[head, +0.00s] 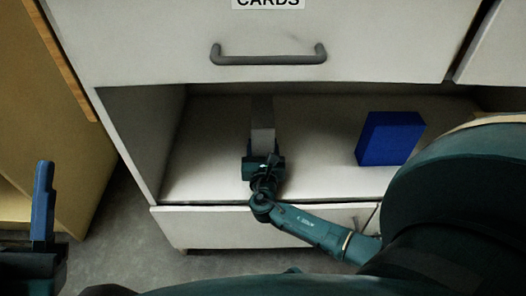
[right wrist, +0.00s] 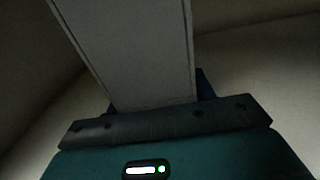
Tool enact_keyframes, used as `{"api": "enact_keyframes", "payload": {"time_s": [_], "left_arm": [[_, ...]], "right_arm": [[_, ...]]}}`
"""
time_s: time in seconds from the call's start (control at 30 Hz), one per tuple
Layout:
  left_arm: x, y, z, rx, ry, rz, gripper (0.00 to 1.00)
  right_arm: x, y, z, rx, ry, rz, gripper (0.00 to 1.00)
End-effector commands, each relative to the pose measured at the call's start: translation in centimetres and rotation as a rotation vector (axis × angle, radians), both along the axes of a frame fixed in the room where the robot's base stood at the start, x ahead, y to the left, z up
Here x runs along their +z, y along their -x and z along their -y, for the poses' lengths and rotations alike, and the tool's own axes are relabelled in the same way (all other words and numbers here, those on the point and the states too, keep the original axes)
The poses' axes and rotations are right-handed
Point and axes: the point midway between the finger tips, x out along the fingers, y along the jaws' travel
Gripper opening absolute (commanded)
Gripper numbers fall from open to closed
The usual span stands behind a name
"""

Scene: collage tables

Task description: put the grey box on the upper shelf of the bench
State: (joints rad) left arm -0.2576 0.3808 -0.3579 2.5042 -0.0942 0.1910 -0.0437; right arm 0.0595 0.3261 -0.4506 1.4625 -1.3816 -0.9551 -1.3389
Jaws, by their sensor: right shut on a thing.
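The grey box (head: 262,122) is a narrow, upright grey block inside the open compartment of the white bench (head: 140,62). My right gripper (head: 263,157) reaches into the compartment from the front and is shut on the lower, near part of the box. In the right wrist view the grey box (right wrist: 135,50) rises from between the fingers, tilted in the picture. Whether its base touches the shelf floor (head: 210,165) is hidden. My left gripper (head: 43,205) is at the left edge, outside the bench; one blue finger shows clearly, and its opening cannot be judged.
A blue box (head: 390,138) stands on the same shelf to the right. Above the opening is a drawer with a grey handle (head: 268,56) and a "CARDS" label (head: 268,3). A lower drawer (head: 220,227) sits below. The shelf's left part is clear. A yellowish cabinet (head: 50,110) stands left.

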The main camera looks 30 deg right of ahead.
Motion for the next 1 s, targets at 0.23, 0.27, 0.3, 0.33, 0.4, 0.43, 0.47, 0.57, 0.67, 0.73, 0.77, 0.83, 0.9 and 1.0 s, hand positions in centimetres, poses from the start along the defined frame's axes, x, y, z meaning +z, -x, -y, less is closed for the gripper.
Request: {"api": "enact_keyframes", "payload": {"time_s": [0.23,0.27,0.3,0.33,0.4,0.43,0.47,0.57,0.67,0.73,0.77,0.83,0.9,1.0], "left_arm": [[0.22,0.07,-0.01,-0.001,-0.001,0.01,0.52],[0.21,0.06,-0.02,-0.001,-0.001,0.01,0.52],[0.2,0.06,-0.01,0.0,-0.001,0.011,0.52],[0.19,0.07,-0.02,0.0,-0.001,0.011,0.52],[0.21,0.07,-0.01,0.0,-0.001,0.013,0.52],[0.21,0.07,-0.01,-0.001,0.0,0.013,0.52],[0.21,0.07,-0.01,0.0,-0.001,0.012,0.52],[0.21,0.07,-0.01,-0.001,0.0,0.013,0.52],[0.22,0.08,-0.01,-0.001,0.0,0.013,0.52],[0.22,0.09,0.0,-0.001,0.0,0.013,0.52],[0.22,0.09,0.0,-0.001,0.0,0.013,0.52],[0.22,0.09,0.0,-0.001,0.0,0.013,0.52],[0.24,0.09,-0.01,-0.001,0.0,0.013,0.52],[0.26,0.08,-0.01,-0.001,0.0,0.011,0.52]], "right_arm": [[0.16,-0.08,0.0,0.0,0.001,0.004,0.25],[0.13,-0.08,0.01,-0.001,0.001,0.004,0.25],[0.03,-0.08,0.01,-0.001,0.001,0.004,0.25],[-0.08,-0.08,0.01,-0.001,0.002,0.003,0.25],[-0.33,-0.01,0.0,0.0,0.0,0.0,0.55],[-0.32,-0.01,0.0,0.0,0.0,0.0,0.57],[-0.32,-0.01,0.0,0.0,0.0,0.0,0.6],[-0.31,-0.01,-0.01,0.0,0.0,0.0,0.68],[-0.31,0.0,0.0,0.0,0.0,0.0,0.74],[-0.31,0.0,0.0,0.0,0.0,0.0,0.74],[-0.31,0.0,0.0,0.0,0.0,0.0,0.74],[-0.31,0.0,0.0,0.0,0.0,0.0,0.74],[-0.24,0.01,0.01,0.0,0.0,0.0,0.74],[0.03,0.01,0.01,0.0,-0.001,0.001,0.74]]}}
